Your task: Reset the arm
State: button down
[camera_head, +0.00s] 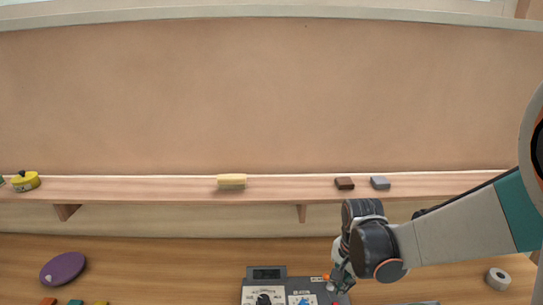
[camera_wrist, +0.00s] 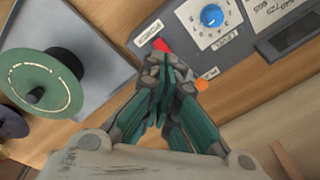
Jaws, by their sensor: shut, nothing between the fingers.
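My gripper (camera_wrist: 165,85) is shut with nothing between its fingers. In the wrist view its teal fingers meet just beside a grey panel (camera_wrist: 222,52) that has a blue knob (camera_wrist: 212,15), a red part (camera_wrist: 160,44) and an orange button (camera_wrist: 201,84). In the head view my gripper (camera_head: 338,285) hangs low at the right end of the same panel (camera_head: 250,283), at the bottom edge. My arm reaches in from the right. I cannot tell whether the fingertips touch the panel.
A green disc with a dark knob (camera_wrist: 42,85) stands on a grey tray (camera_wrist: 108,50). A purple disc (camera_head: 63,268) lies at left and a white roll (camera_head: 498,278) at right. A wall shelf (camera_head: 120,189) holds a yellow pot (camera_head: 25,182), a pale block (camera_head: 232,181) and two small blocks.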

jog(key=s+r+n+t+b, duration=0.2)
jog(key=s+n+t+b, duration=0.1)
jog(key=s, duration=0.4)
jog(key=s+r+n+t+b, duration=0.3)
jog(key=s+n+b, duration=0.3)
jog(key=s+n, duration=0.1)
jog(key=shift+r+n+b, duration=0.15)
jog(key=shift+n+b, duration=0.15)
jog(key=shift+s, duration=0.1)
dwell(0.4)
